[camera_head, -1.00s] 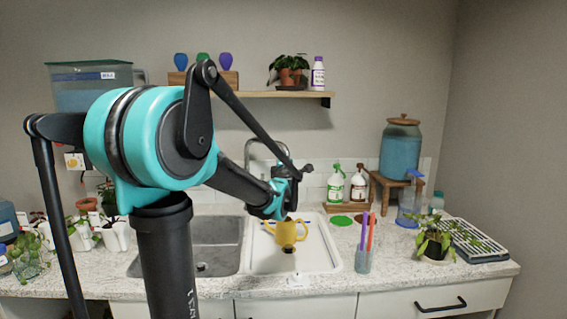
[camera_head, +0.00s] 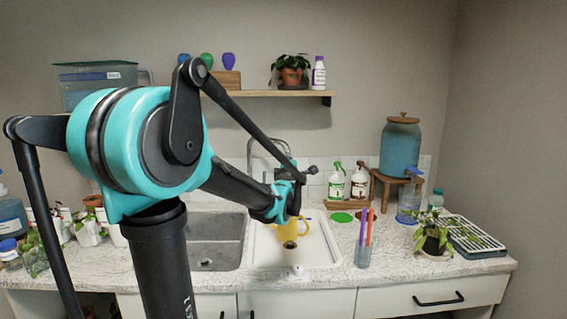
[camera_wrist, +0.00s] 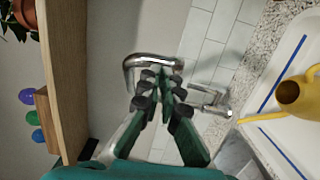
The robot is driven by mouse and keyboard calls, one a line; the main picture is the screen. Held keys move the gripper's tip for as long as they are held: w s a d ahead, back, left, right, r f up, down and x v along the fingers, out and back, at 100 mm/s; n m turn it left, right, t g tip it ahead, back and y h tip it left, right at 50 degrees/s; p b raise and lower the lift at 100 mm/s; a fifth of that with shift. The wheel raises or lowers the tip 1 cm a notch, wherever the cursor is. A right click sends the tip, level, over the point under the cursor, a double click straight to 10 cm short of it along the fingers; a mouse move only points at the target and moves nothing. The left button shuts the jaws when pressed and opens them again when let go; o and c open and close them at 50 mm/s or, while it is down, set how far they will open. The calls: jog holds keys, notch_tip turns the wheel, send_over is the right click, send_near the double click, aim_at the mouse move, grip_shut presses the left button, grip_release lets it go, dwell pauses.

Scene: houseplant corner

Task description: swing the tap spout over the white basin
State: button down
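The chrome tap spout (camera_head: 268,141) arches behind my gripper, with its left end over the area near the divider between the grey and white basins. It also shows in the wrist view (camera_wrist: 152,60), right by my fingertips. The white basin (camera_head: 322,243) is right of the grey metal one, and its edge is at the right of the wrist view. My gripper (camera_wrist: 159,80) has its two fingers slightly apart, tips overlapping the spout in the picture. Contact with the spout cannot be told. In the head view my wrist (camera_head: 285,195) hides part of the tap.
A yellow watering can (camera_head: 291,231) stands in the white basin, close to my wrist in the picture. A grey metal basin (camera_head: 215,232) is on the left. A cup with coloured sticks (camera_head: 364,252) stands right of the sink. A wooden shelf (camera_head: 270,94) hangs above.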

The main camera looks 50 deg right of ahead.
jog(key=shift+s+d, duration=0.15)
jog(key=shift+s, duration=2.6)
jog(key=shift+w, duration=0.15)
